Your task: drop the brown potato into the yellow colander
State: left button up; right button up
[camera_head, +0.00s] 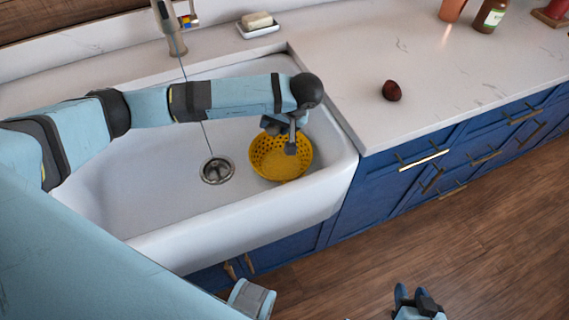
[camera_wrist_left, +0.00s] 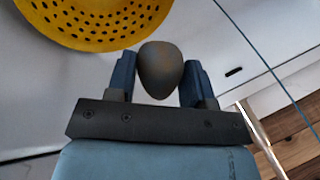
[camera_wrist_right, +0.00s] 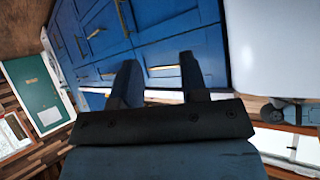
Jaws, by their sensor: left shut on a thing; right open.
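The brown potato (camera_wrist_left: 160,70) sits between the two blue fingers of my left gripper (camera_wrist_left: 158,78), which is shut on it. The yellow colander (camera_head: 268,172), with a perforated wall, stands in the white sink at its right end. It also shows at the upper left of the left wrist view (camera_wrist_left: 95,38). In the head view my left gripper (camera_head: 284,130) reaches over the colander's rear part, and the potato is hard to make out there. My right gripper (camera_head: 412,294) is open and empty, low in front of the cabinets; its fingers show in the right wrist view (camera_wrist_right: 160,85).
The white sink (camera_head: 150,190) has a drain (camera_head: 217,170) left of the colander. A faucet (camera_head: 170,30) and a soap dish (camera_head: 258,28) stand behind. A dark red round item (camera_head: 391,90) lies on the counter (camera_head: 345,70). Blue cabinets (camera_head: 400,180) run below the counter.

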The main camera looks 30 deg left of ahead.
pick_arm(q)
notch_tip(320, 180, down, 6)
jog(key=b, duration=0.3)
jog(key=shift+r, duration=0.25)
pick_arm(e)
jog(key=shift+f+n, duration=0.3)
jog(key=shift+f, duration=0.45)
pick_arm(q)
jog(key=o, duration=1)
pick_arm(e)
jog(key=shift+w, duration=0.1)
